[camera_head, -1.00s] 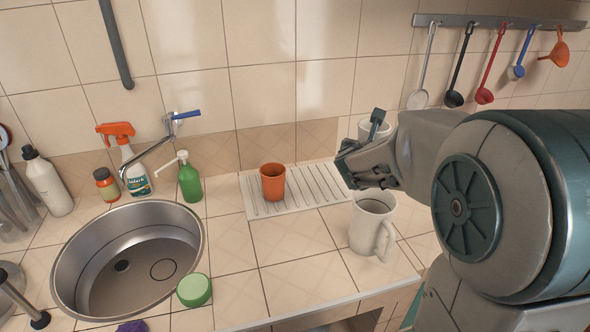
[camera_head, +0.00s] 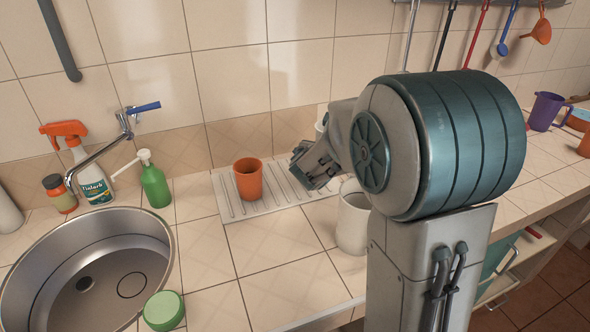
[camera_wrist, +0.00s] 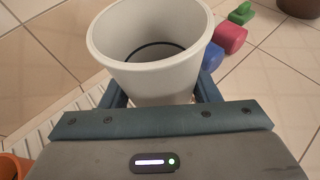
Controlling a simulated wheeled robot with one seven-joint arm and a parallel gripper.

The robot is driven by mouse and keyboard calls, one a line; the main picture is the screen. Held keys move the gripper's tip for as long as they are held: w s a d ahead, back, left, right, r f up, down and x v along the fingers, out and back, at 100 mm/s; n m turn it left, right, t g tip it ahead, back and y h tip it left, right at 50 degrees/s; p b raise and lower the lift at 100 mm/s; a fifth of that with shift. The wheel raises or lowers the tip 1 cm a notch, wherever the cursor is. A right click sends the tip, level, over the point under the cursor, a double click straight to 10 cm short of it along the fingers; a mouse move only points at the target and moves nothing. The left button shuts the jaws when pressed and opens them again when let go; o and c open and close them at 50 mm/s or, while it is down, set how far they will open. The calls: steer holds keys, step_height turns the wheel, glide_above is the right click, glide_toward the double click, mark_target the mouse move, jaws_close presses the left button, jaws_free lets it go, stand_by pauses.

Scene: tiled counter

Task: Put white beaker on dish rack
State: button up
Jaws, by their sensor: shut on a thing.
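The white beaker (camera_wrist: 150,75) fills the upper middle of the wrist view, mouth up and empty. My gripper (camera_head: 314,165) is shut on it, with a dark finger on each side. In the head view only a small pale part of the beaker (camera_head: 321,119) shows behind my gripper and arm. The white ribbed dish rack (camera_head: 237,210) lies flat on the counter against the wall. My gripper appears over or just behind the rack's right end. The rack's edge (camera_wrist: 58,112) also shows at the left of the wrist view, below the beaker.
An orange cup (camera_head: 248,179) stands on the rack's left part. A large white mug (camera_head: 352,222) stands in front of the rack's right end, partly behind my arm. The sink (camera_head: 90,270) is at left. Blue and pink things (camera_wrist: 229,37) lie beyond the beaker.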

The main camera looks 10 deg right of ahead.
steer(key=w+a+f, duration=0.2)
steer(key=w+a+f+p, duration=0.1)
steer(key=w+a+f, duration=0.1)
steer(key=w+a, duration=0.1)
steer(key=shift+w+a+f, duration=0.25)
steer(key=shift+a+f, duration=0.1)
steer(key=shift+f, duration=2.05)
steer(key=shift+f, duration=0.2)
steer(key=o, duration=1.2)
steer(key=shift+r, duration=0.1)
steer(key=shift+o, duration=0.2)
steer(key=shift+r+p, duration=0.25)
steer(key=shift+p, duration=0.05)
steer(key=shift+s+a, duration=0.15)
steer(key=shift+s, duration=0.15)
steer(key=b+v, duration=0.1)
steer(key=v, duration=1)
steer(key=shift+s, duration=0.15)
